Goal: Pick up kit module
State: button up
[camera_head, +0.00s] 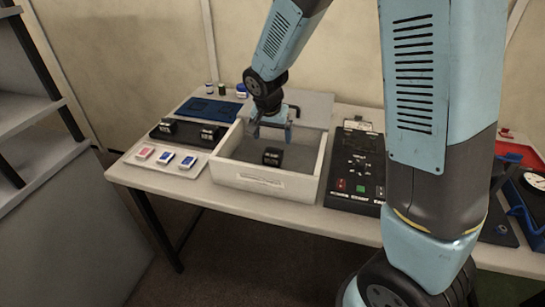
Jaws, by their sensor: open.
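A small dark module (272,156), which I take to be the kit module, lies on the grey floor of an open white box (264,184) on the table. Pale marks show on its front side. My gripper (271,137) is open and points down over the box. Its fingertips appear above and slightly behind the module, apart from it. The exact height gap is hard to tell. Other dark modules (166,127) sit on a black tray to the left of the box, one more (209,133) close to the box wall.
A white tray with red and blue pieces (165,157) lies at the table's front left, a blue mat (209,109) behind it. A black panel (357,160) stands right of the box. My arm covers part of the table's right side.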

aim_at(273, 151)
jog(key=shift+x, duration=4.7)
jog(key=shift+a, duration=0.15)
jog(key=c, duration=1.1)
jog(key=shift+r, duration=0.15)
jog(key=shift+c, duration=0.2)
